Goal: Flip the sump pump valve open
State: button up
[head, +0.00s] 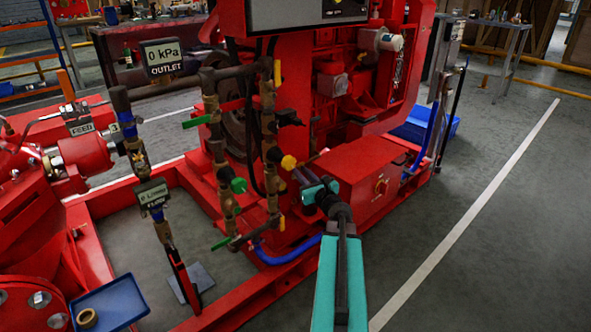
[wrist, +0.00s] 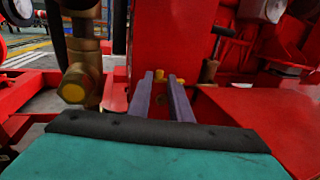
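No label that I can read marks the sump pump valve, so I cannot tell which valve it is. In the head view, brass pipework carries a green lever (head: 196,121), a lower green lever (head: 222,243) and a yellow lever (head: 277,73). My gripper (head: 300,178) is right of this pipework, in front of the red engine frame. In the wrist view, its two purple-grey fingers (wrist: 161,78) stand apart with a gap and hold nothing visible. Small yellow parts show just beyond the tips.
A brass fitting with a yellow cap (wrist: 73,92) is left of the fingers. A red box (head: 375,185) is right of my gripper. A blue hose (head: 290,256) runs below. A blue tray (head: 112,303) is at lower left. The floor at right is clear.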

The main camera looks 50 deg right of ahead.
jog(key=shift+b+x, duration=0.65)
jog(key=shift+x, duration=2)
grip_shut()
